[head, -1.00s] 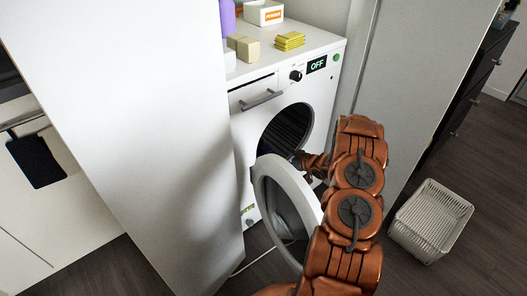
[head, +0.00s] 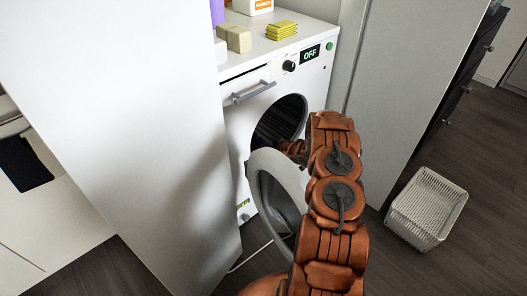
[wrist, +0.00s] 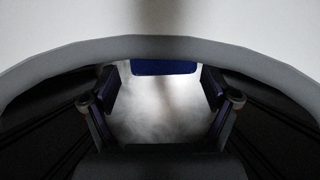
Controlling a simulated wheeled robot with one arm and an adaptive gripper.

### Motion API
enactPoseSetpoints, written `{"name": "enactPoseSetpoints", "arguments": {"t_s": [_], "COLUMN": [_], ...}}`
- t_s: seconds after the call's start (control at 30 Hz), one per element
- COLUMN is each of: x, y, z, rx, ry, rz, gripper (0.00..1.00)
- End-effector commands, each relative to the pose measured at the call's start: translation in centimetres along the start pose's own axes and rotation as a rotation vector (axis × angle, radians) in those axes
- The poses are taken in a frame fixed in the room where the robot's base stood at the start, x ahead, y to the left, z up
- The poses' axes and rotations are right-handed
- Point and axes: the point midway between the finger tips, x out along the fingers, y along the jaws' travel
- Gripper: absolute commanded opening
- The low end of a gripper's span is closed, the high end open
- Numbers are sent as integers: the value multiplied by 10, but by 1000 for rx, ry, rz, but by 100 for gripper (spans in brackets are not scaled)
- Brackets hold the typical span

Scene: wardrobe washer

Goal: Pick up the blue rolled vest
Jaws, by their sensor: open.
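A blue thing (wrist: 165,67), likely the rolled vest, shows in the wrist view at the top middle, just below a grey curved rim. Its upper part is cut off by that rim. My gripper (wrist: 160,101) is open in the wrist view, with one finger on each side and nothing between the fingertips. The blue thing appears beyond the fingers, in line with the gap. In the head view my arm reaches into the round opening of the washer (head: 235,147); the gripper and the vest are hidden there.
The washer door (head: 258,190) stands open beside my arm. White panels flank the washer closely on both sides. A white basket (head: 427,207) stands on the floor at right. Yellow cloths (head: 282,30) and beige blocks (head: 236,39) lie on the washer top.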

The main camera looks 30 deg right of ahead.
Motion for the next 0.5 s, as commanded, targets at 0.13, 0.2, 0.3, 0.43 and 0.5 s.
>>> {"name": "enactPoseSetpoints", "arguments": {"t_s": [0.13, 0.2, 0.3, 0.43, 0.5], "x": [8, 8, 8, 7, 7], "y": [0, 1, 0, 0, 0], "z": [0, 0, 0, 0, 0], "rx": [-1, 0, 1, 1, 0], "ry": [-1, -1, -1, -1, 0], "rz": [1, 1, 1, 1, 1], "gripper": [87, 87, 87, 74, 67]}}
